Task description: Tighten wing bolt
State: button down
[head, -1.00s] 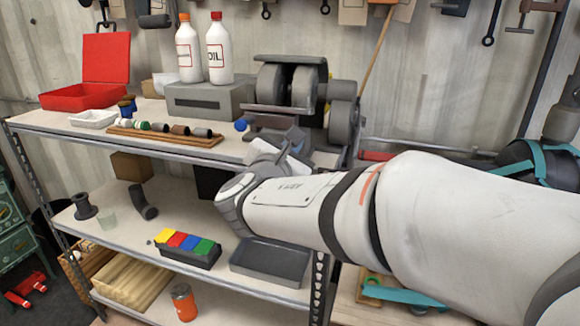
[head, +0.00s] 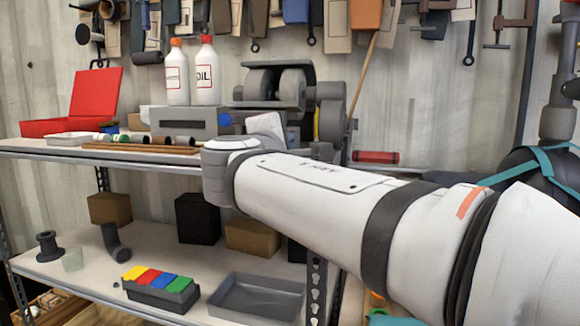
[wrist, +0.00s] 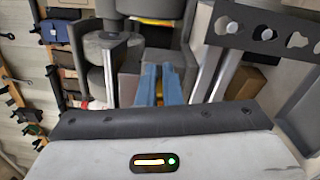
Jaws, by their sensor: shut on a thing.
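The grey bench grinder (head: 283,88) stands at the right end of the upper shelf in the head view; its wheel parts fill the top of the wrist view (wrist: 165,45). My gripper (wrist: 160,68) reaches toward the grinder and its two blue fingers are close together. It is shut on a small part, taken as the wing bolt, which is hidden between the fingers. In the head view my arm hides the fingers.
A red case (head: 85,105) is at the left. A dark tray (head: 255,297) and a block set (head: 160,293) lie on the lower shelf. Tools hang on the wall. A perforated dark strip (wrist: 265,32) is close right of my fingers.

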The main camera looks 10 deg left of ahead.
jog(key=shift+f+m+b, duration=0.35)
jog(key=shift+m+b, duration=0.85)
jog(key=shift+b, duration=0.2)
jog(key=shift+r, duration=0.1)
jog(key=c, duration=1.6)
grip_release()
jog(key=s, duration=0.8)
jog(key=shift+a, duration=0.3)
